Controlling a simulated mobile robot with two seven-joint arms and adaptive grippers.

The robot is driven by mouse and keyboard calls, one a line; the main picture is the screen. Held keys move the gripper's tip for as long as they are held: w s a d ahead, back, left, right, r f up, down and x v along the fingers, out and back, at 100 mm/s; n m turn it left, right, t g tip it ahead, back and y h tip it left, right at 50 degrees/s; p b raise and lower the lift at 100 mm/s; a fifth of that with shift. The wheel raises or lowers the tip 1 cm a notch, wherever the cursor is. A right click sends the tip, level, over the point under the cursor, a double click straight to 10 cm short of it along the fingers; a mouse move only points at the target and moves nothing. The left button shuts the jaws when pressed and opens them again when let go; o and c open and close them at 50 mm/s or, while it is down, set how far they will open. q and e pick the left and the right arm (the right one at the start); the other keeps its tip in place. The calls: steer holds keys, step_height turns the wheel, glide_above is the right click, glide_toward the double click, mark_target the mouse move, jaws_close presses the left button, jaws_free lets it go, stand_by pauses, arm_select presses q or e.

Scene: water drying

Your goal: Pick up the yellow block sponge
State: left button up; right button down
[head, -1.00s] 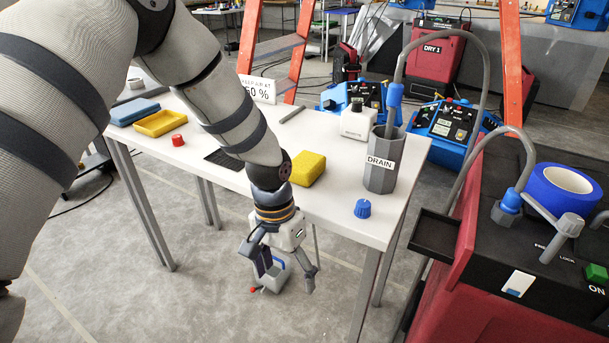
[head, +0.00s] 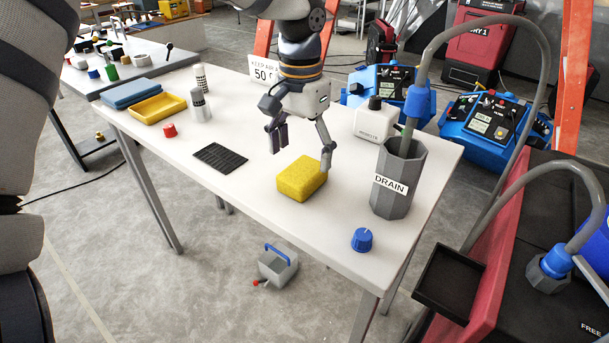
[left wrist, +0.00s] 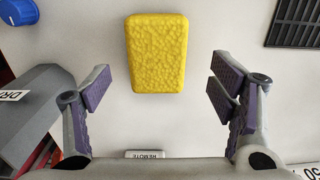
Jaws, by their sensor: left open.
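The yellow block sponge (head: 301,179) lies flat on the white table (head: 262,212), left of the grey drain container. My left gripper (head: 301,158) is open and empty, pointing down just behind and above the sponge; its right finger overlaps the sponge's back right corner in the head view. In the left wrist view, the sponge (left wrist: 157,52) lies beyond the fingertips, centred between the two open fingers (left wrist: 157,88), not between the pads. My right gripper is not in view.
The grey drain container (head: 399,178) with a hose in it and a blue knob (head: 362,240) stand to the right. A black grate (head: 221,158), red cap (head: 169,130), yellow tray (head: 158,107), blue sponge (head: 129,94) and white bottle (head: 375,120) are also on the table. Bare tabletop surrounds the sponge.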

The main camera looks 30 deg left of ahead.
mark_target(303, 169)
arm_select(q)
step_height(303, 169, down, 4)
steer(key=shift+s+d+f, duration=0.1)
steer(key=shift+d+f, duration=0.05)
steer(key=shift+f, duration=0.05)
steer(key=c, duration=1.1)
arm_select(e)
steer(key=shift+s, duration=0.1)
arm_select(q)
steer(key=shift+o, duration=0.2)
steer(key=shift+r, duration=0.1)
